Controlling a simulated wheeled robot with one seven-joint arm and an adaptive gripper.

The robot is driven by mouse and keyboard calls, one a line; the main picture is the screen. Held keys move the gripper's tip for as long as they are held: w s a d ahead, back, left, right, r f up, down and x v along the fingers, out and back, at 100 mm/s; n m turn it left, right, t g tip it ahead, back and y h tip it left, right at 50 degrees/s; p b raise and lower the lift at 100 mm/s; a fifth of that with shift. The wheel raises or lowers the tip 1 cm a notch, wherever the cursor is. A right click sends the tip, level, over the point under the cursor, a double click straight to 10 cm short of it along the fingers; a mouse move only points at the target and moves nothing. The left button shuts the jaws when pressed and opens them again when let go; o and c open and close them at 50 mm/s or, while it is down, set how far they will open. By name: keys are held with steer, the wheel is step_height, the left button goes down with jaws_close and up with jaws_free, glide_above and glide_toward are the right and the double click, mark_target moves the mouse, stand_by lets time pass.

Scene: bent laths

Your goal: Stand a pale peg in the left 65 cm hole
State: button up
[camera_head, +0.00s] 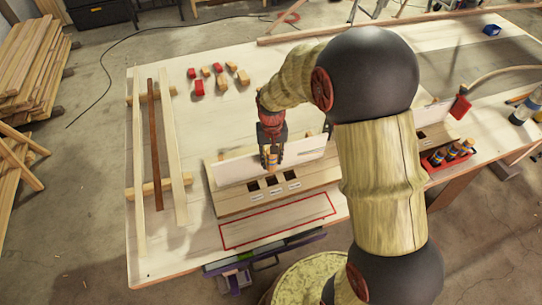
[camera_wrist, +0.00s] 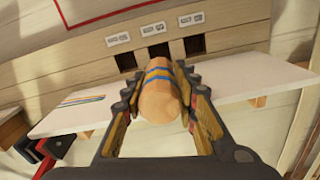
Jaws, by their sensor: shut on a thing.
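My gripper (camera_head: 271,158) is shut on a pale round peg (camera_wrist: 156,98) with blue and yellow bands. The peg lies between the two fingers in the wrist view, its end face toward the camera. A wooden board (camera_head: 230,204) has three dark square holes with small white labels: left (camera_head: 253,186), middle (camera_head: 271,181) and right (camera_head: 290,175). The gripper is above and behind the holes, near the middle one. In the wrist view the holes lie beyond the peg, in front of it (camera_wrist: 159,51). The labels are too small to read.
A white panel (camera_head: 237,167) stands behind the holes, close to the gripper. A red tray (camera_head: 432,165) with several banded pegs is at the right. Long laths (camera_head: 137,165) lie at the left, with loose blocks (camera_head: 220,82) behind. A red-outlined area (camera_head: 277,221) lies in front.

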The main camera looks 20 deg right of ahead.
mark_target(272, 170)
steer(key=shift+f+b, duration=2.15)
steer(key=shift+f, duration=1.45)
steer(key=shift+f+b, duration=0.8)
steer(key=shift+f, duration=0.65)
steer(key=o, duration=1.3)
steer(key=shift+c, duration=0.2)
steer(key=shift+r, duration=0.15)
steer(key=shift+r+p, duration=3.15)
steer(key=shift+r, duration=1.25)
